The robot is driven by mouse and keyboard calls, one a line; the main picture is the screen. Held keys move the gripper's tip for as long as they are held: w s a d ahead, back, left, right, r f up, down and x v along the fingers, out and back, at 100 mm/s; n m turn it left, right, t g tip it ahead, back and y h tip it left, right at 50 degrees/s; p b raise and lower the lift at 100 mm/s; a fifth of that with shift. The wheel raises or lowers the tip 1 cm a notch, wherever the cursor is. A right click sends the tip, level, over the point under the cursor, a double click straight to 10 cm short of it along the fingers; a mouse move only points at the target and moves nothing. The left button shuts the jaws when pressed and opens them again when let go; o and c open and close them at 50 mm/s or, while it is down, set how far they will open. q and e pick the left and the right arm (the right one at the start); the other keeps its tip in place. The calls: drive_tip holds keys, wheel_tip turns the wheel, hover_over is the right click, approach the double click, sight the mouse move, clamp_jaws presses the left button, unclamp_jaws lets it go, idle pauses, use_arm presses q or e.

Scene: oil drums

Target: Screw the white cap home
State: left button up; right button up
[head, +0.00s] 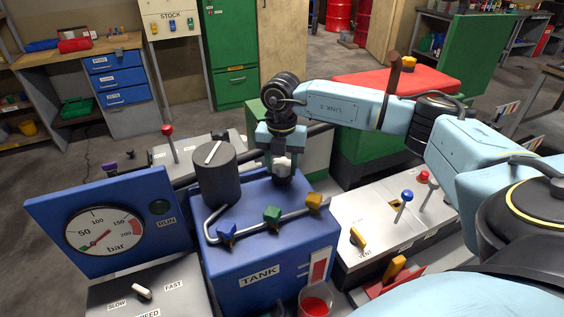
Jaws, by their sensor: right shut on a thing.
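The white cap (283,163) sits at the top of the dark neck (283,180) on the blue tank (262,266). My right gripper (282,160) points down from above and is shut on the cap, with its fingers at the cap's sides. The fingers hide part of the cap, so I cannot tell how far it sits down on the neck. My left gripper is not in view.
A black knob (215,172) stands left of the neck. A pipe with blue, green and yellow valves (272,214) crosses the tank's front. A pressure gauge (104,229) is at left, a lever panel (390,222) at right, and a cup of red liquid (315,302) in front.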

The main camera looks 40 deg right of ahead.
drive_tip(key=m+p, duration=0.1)
drive_tip(key=m, duration=0.1)
drive_tip(key=m+p, duration=0.1)
drive_tip(key=m, duration=0.1)
drive_tip(key=shift+w+a+r, duration=0.15)
drive_tip(key=shift+w+r, duration=0.05)
drive_tip(key=shift+w+f+m+p, duration=0.15)
drive_tip(key=shift+m+p, duration=0.25)
drive_tip(key=shift+m, duration=0.8)
drive_tip(key=o, duration=1)
drive_tip(key=shift+o, duration=0.2)
